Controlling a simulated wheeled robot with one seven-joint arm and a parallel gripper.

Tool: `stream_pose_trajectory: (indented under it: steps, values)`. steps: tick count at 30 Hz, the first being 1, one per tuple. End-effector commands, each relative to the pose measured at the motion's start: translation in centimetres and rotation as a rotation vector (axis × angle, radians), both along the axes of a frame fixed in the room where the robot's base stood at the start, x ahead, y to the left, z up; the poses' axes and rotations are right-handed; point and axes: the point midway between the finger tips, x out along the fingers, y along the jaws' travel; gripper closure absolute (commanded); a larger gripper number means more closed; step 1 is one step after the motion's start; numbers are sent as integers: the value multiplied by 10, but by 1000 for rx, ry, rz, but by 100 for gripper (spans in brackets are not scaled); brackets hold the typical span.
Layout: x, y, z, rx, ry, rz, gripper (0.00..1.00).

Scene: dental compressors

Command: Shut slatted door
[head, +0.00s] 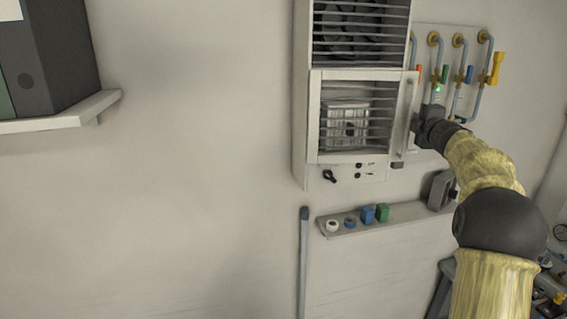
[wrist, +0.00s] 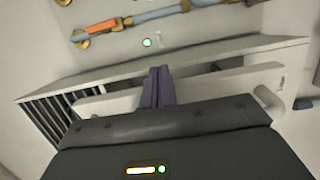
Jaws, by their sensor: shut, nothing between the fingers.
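The slatted door (head: 313,118) is the white-framed lower front of a wall cabinet, with dark horizontal slats and an upright handle (head: 404,115) on its right side. In the wrist view the white door frame (wrist: 222,83) shows with its handle (wrist: 270,102) at right. A dark gap lies between this frame and the cabinet's side panel, so the door looks slightly ajar. My gripper (head: 420,128) is just right of the handle side. In the wrist view its dark fingers (wrist: 157,86) are together, empty, in front of the door frame. I cannot tell whether they touch it.
Pipes with coloured valve levers (head: 470,74) are on a wall panel right of the cabinet. A small shelf (head: 345,231) with tape rolls and small boxes is below. A shelf with binders (head: 62,118) is at upper left. The wall between is clear.

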Motion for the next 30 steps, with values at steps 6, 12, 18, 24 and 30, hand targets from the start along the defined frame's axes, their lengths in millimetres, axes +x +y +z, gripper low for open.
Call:
stream_pose_trajectory:
  steps: [6, 12, 18, 24, 30]
  values:
    - [2, 5, 0, 0, 0, 8, 100]
    - [3, 8, 0, 0, 0, 12, 100]
    - [3, 9, 0, 0, 1, 14, 100]
    - [3, 9, 0, 0, 1, 15, 100]
    - [3, 8, 0, 0, 1, 15, 100]
